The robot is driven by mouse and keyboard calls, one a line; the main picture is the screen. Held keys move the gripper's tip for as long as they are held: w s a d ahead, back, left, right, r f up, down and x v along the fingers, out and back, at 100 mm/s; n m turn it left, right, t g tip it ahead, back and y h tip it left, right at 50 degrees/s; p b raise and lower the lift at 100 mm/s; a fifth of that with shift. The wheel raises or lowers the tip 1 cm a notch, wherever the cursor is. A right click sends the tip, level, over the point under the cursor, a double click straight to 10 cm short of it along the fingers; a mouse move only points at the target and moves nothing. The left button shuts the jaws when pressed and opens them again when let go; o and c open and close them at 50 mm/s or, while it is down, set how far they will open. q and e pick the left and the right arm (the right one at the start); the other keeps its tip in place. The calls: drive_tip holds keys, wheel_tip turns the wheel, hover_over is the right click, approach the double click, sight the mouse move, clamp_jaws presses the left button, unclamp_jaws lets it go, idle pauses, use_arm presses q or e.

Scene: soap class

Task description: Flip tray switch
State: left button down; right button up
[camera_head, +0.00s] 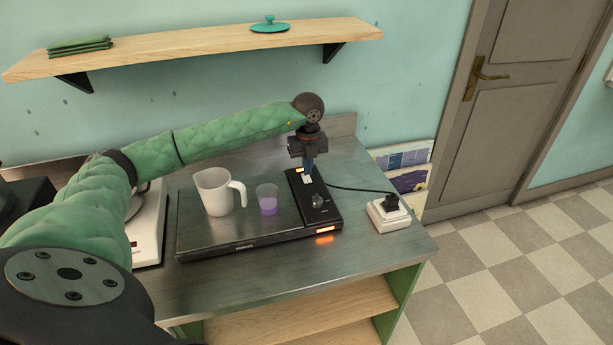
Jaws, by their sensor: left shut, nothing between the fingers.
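The black tray (235,240) is a flat heated plate or stirrer on the counter. Its control strip (325,214) on the right side carries a dark knob and a pale switch (307,179) near its back end. An orange light glows at the strip's front. My left gripper (308,172) is shut and empty, pointing down right at the switch; whether it touches cannot be told. The gripper partly hides the switch. On the tray stand a white jug (214,192) and a small clear cup with purple liquid (267,199). My right gripper is not in view.
A white socket block (388,215) with a black plug sits right of the tray, its cable running behind the strip. A white device (148,225) stands at left, partly behind my arm. A wooden shelf (200,42) hangs above.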

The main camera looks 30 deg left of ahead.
sight(307, 180)
use_arm(q)
wheel_tip(307, 180, up, 4)
drive_tip(key=shift+r+p, duration=0.25)
drive_tip(key=shift+p, duration=0.45)
idle(0.3)
